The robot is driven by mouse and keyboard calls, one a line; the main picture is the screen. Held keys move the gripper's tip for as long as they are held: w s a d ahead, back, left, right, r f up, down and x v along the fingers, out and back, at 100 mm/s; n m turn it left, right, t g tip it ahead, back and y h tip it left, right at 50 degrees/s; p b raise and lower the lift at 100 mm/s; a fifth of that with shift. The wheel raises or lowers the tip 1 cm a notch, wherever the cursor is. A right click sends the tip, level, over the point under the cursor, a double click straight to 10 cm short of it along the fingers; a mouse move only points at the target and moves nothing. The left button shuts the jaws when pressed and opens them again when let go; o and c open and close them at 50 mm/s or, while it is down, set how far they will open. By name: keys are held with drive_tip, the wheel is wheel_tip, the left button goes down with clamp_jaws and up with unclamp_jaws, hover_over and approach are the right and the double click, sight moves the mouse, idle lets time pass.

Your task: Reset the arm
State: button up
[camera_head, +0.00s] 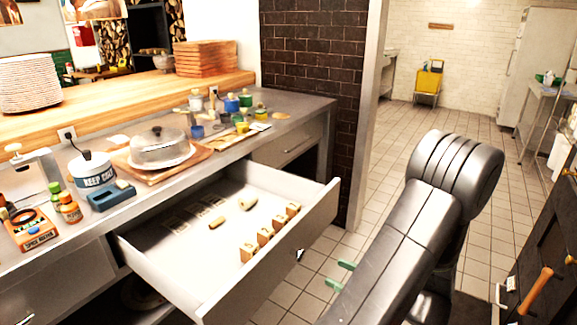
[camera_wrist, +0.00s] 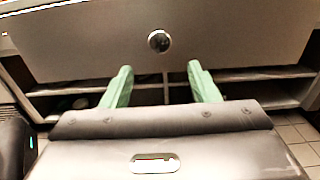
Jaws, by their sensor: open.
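My gripper (camera_wrist: 160,84) is open and empty, with its two green fingers spread apart in the wrist view. Beyond the fingers is the front of a drawer (camera_wrist: 235,35) with a round knob (camera_wrist: 159,41); the fingers are apart from the knob. In the head view, the green fingertips (camera_head: 340,275) show beside my dark arm, to the right of the pulled-out drawer (camera_head: 190,250). The arm hides the rest of the gripper.
The open drawer holds several small blocks (camera_head: 265,236) and two rounded pieces. The counter above carries a domed dish (camera_head: 158,147), a "KEEP COLD" pot (camera_head: 92,171) and bottles. A brick pillar (camera_head: 312,80) stands behind. Tiled floor (camera_head: 400,130) is clear toward the back.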

sight(303, 257)
drive_tip(key=x, duration=1)
drive_tip(key=shift+w+a, duration=0.2)
drive_tip(key=shift+a, duration=0.05)
